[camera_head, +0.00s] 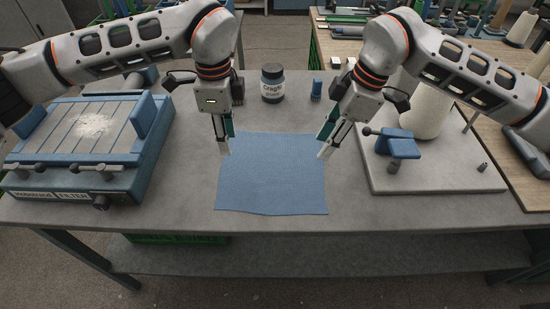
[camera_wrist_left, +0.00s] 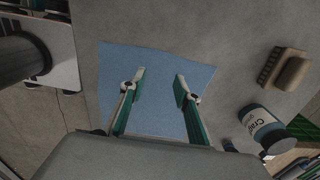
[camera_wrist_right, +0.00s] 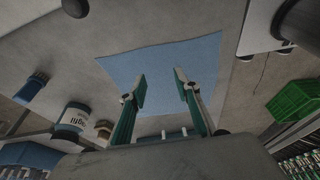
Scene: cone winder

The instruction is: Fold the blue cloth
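The blue cloth (camera_head: 270,180) lies flat and spread out on the grey table, roughly square, with a slightly wavy front edge. It also shows in the left wrist view (camera_wrist_left: 160,75) and the right wrist view (camera_wrist_right: 165,62). My left gripper (camera_head: 223,150) is over the cloth's back left corner, fingers pointing down. In the left wrist view its fingers (camera_wrist_left: 159,83) are apart with nothing between them. My right gripper (camera_head: 325,150) is over the back right corner. In the right wrist view its fingers (camera_wrist_right: 160,88) are apart and empty. Whether the fingertips touch the cloth cannot be told.
A blue-framed filter box (camera_head: 85,150) is at left. A plate with a white cone (camera_head: 425,115) and blue clamp (camera_head: 398,147) is at right. The table in front is clear.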

